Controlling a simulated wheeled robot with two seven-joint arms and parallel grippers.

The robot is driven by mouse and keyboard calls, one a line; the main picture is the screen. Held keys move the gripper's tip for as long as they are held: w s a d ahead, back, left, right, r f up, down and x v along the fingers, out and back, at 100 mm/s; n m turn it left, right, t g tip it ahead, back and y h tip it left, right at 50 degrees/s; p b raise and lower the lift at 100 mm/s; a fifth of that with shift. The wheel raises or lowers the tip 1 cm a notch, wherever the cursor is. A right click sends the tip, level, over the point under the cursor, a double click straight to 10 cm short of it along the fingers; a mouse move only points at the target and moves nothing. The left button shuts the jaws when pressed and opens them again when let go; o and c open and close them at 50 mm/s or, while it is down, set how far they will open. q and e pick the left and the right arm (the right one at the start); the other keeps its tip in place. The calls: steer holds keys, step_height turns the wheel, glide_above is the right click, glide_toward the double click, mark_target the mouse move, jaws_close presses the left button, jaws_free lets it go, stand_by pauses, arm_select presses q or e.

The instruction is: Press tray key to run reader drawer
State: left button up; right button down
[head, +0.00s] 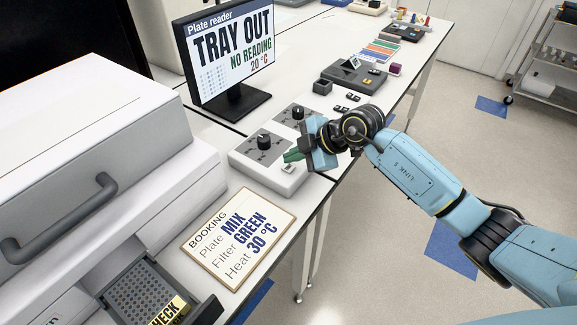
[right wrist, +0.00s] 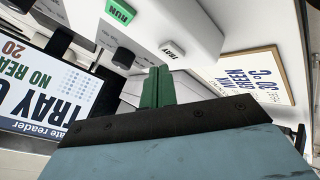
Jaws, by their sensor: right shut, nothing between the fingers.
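The control box (head: 262,172) is a low white unit with dark knobs. Its small TRAY key (right wrist: 172,49) shows in the right wrist view, and a pale key (head: 288,168) shows at the box's front in the head view. My right gripper (head: 292,156) has green fingers, shut and empty, just above the box near that key. In the wrist view its fingertips (right wrist: 158,70) point towards the TRAY key; I cannot tell whether they touch. The reader drawer (head: 206,311) is out, holding a grey plate with a gold CHECK label. My left gripper is not in view.
The monitor (head: 228,50) reads TRAY OUT, NO READING, 20 °C. A green RUN key (right wrist: 120,11) is on the same box. A booking card (head: 238,238) reads MIX, GREEN, 30 °C. The white reader (head: 100,150) stands left. More bench equipment lies beyond.

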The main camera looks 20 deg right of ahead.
steer(key=shift+f, duration=0.45)
